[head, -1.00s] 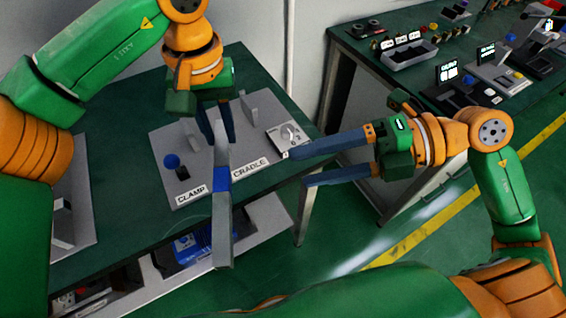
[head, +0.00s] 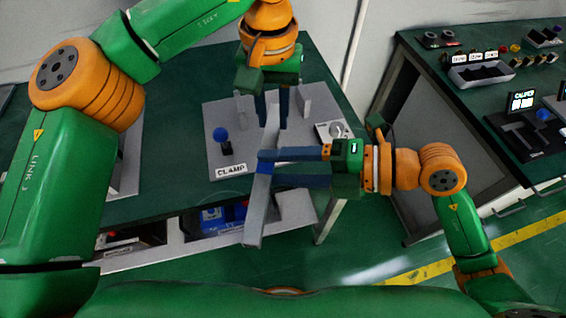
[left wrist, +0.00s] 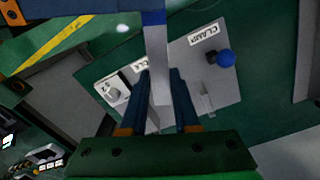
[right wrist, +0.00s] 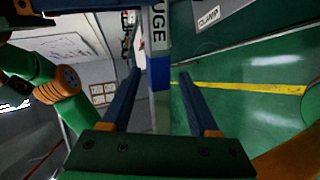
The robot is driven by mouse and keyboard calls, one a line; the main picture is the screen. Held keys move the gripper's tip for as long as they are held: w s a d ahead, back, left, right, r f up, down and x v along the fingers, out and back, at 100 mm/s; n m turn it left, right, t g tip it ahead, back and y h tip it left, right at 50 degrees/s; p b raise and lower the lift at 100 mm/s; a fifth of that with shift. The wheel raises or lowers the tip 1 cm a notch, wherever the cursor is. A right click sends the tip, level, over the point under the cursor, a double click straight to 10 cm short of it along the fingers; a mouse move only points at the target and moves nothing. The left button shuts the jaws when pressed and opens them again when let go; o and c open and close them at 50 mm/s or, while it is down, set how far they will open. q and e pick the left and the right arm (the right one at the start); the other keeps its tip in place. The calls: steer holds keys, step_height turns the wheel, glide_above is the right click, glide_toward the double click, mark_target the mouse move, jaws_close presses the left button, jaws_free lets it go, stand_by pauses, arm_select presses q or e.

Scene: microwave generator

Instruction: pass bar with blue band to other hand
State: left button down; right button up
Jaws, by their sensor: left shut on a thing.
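The grey bar (head: 255,215) with a blue band (head: 262,166) hangs in the air in front of the table, slanting toward me in the head view. My left gripper (head: 272,118) is shut on its far end; the left wrist view shows the bar (left wrist: 155,60) between the fingers. My right gripper (head: 268,168) is open, its fingers reaching in from the right to either side of the bar near the blue band. In the right wrist view the bar with its blue band (right wrist: 159,73) stands between the two spread fingers, apart from both.
A grey fixture plate (head: 225,120) with a CLAMP label, blue knob (head: 220,134) and upright blocks lies on the green table (head: 165,180) behind the bar. A second bench (head: 440,100) with trays and devices stands at right. Open floor lies between.

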jaws_close()
arm_select(q)
steer(key=c, duration=0.6)
jaws_free()
steer(key=shift+r, duration=0.1)
